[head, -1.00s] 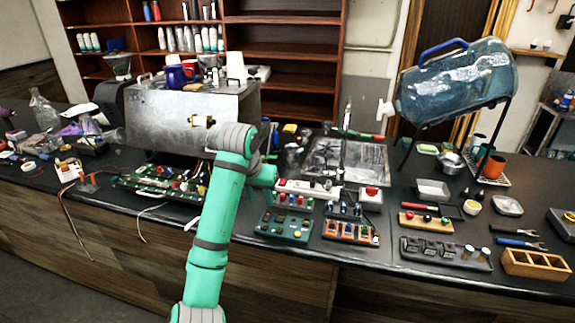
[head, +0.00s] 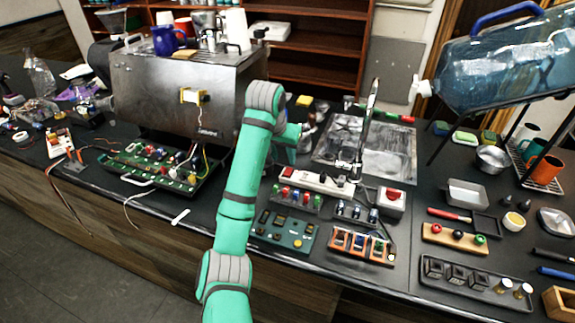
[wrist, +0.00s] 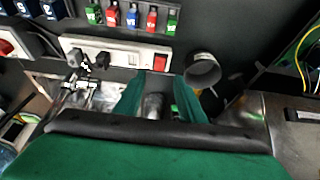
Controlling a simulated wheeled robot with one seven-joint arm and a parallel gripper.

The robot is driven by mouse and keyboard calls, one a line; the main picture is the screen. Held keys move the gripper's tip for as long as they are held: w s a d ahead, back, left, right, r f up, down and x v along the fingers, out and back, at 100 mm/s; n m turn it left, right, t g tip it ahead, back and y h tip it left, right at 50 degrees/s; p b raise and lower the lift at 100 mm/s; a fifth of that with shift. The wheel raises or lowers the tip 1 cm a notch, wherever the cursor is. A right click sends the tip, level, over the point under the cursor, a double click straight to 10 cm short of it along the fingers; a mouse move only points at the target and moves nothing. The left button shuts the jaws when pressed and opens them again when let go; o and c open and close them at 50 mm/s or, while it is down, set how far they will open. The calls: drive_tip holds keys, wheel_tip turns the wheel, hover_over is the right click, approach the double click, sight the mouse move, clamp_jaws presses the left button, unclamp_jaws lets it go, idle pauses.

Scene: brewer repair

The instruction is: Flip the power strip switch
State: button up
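The white power strip (head: 322,183) lies on the black counter in front of the sink, with its red switch (head: 288,172) at the left end. In the wrist view the strip (wrist: 115,53) runs across the upper part, with dark plugs in its left part and the red switch (wrist: 161,59) at its right end. My gripper (wrist: 159,76) has its two green fingers apart, with no held object visible between them. In that picture the fingertips lie just below the switch; contact cannot be told. In the head view my gripper (head: 292,138) is partly hidden behind my arm.
A row of coloured fuses (head: 296,197) and a green board (head: 282,230) lie in front of the strip. A box with a red button (head: 392,200) is to its right. The metal brewer (head: 185,90) stands left, and the sink (head: 385,150) with its tap is behind.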

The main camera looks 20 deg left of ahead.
sight(288, 171)
drive_tip(key=x, duration=0.8)
drive_tip(key=shift+c, duration=0.6)
